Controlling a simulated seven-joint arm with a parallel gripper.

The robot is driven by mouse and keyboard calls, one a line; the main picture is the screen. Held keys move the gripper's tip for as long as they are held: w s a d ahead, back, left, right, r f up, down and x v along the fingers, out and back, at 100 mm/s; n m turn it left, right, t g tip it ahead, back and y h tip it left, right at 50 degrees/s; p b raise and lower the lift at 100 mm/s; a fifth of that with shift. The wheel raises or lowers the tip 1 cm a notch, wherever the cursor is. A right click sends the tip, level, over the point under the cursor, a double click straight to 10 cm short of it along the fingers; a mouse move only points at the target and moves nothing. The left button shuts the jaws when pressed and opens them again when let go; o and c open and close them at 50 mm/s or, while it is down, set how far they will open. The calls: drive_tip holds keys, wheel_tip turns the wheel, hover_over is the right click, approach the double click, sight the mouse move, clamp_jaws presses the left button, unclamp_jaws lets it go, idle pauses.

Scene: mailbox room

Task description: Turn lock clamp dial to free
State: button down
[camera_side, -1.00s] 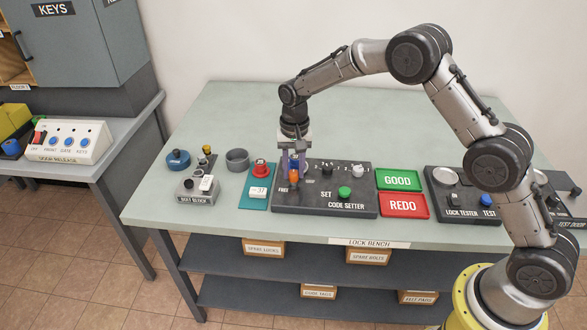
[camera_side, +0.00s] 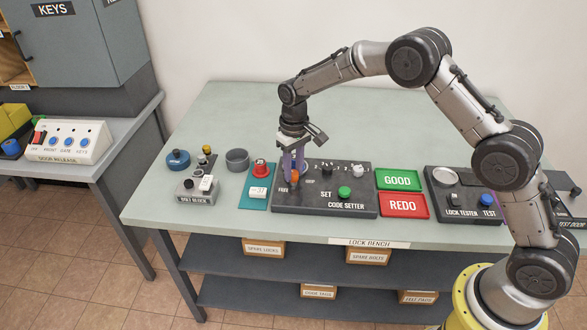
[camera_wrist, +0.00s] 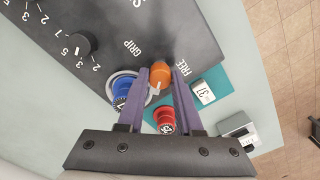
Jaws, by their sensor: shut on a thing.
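The lock clamp dial is a small orange knob (camera_wrist: 160,76) on the dark code setter panel, between the printed words GRIP and FREE in the wrist view. In the side view the orange knob (camera_side: 294,176) shows at the panel's left end. My gripper (camera_wrist: 161,70) has its purple fingers on both sides of the knob, shut on it. In the side view my gripper (camera_side: 292,172) points down at the panel. A blue lock (camera_wrist: 123,92) sits in a grey ring beside the knob. I cannot tell clearly which word the knob points to.
The code setter panel (camera_side: 322,208) also carries a green button (camera_side: 344,191) and a black knob (camera_wrist: 80,44). A red lock (camera_side: 260,168) stands on a teal card close to the left. GOOD (camera_side: 399,180) and REDO (camera_side: 404,205) trays lie to the right.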

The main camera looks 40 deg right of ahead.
sight(293, 172)
drive_tip(key=n, duration=0.5)
drive_tip(key=shift+r+n, duration=0.1)
drive_tip(key=shift+n, duration=0.2)
drive_tip(key=shift+w+n, duration=0.1)
drive_tip(key=shift+n, duration=2.2)
drive_tip(key=c, duration=0.6)
unclamp_jaws()
wheel_tip(293, 172, up, 14)
drive_tip(key=shift+d+f, duration=0.1)
